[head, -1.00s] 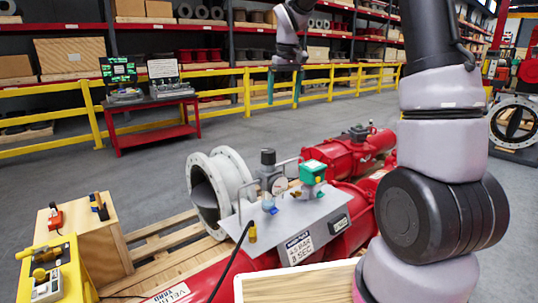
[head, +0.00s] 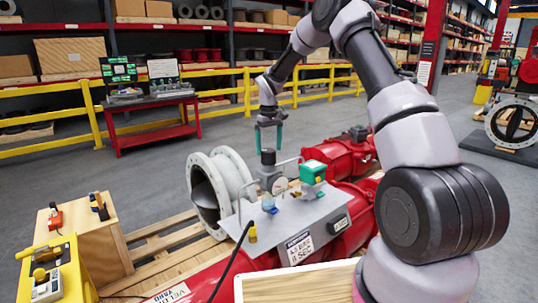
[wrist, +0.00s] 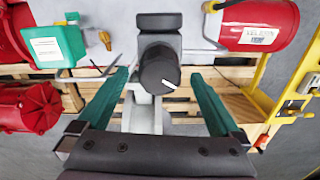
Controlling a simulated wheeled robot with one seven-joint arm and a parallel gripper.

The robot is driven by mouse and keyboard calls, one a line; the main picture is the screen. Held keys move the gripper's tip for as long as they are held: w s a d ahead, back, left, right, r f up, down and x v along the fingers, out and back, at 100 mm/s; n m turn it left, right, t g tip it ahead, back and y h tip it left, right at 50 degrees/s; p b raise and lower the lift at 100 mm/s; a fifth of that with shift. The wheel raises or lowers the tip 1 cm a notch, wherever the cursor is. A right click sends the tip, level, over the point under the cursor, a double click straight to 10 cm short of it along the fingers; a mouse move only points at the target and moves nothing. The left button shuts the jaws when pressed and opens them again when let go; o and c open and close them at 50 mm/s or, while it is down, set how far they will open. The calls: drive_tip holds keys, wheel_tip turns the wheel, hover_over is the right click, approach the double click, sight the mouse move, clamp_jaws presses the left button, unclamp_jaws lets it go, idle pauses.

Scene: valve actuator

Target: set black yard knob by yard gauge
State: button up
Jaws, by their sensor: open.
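The black knob (head: 268,157) stands on top of a grey regulator body (head: 269,178) on the grey panel. In the wrist view the knob (wrist: 160,70) has a white pointer line toward its lower right. A round white-faced gauge (head: 280,185) sits just right of the regulator in the head view; its reading is too small to tell. My gripper (head: 269,137) is open, with its green fingers pointing down over the knob. In the wrist view the gripper (wrist: 160,100) has one finger on each side of the knob, apart from it.
A green-topped device (head: 313,173) stands right of the gauge on the panel (head: 290,222), near a metal handle. A placard (head: 299,247) reads a bar value and seconds. Red actuator cylinders (head: 345,155) lie behind. A wooden box (head: 85,235) and yellow stand are at left.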

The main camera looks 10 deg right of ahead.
sight(269, 150)
drive_tip(key=shift+f, duration=1.65)
drive_tip(key=c, duration=1.3)
drive_tip(key=shift+m, duration=0.3)
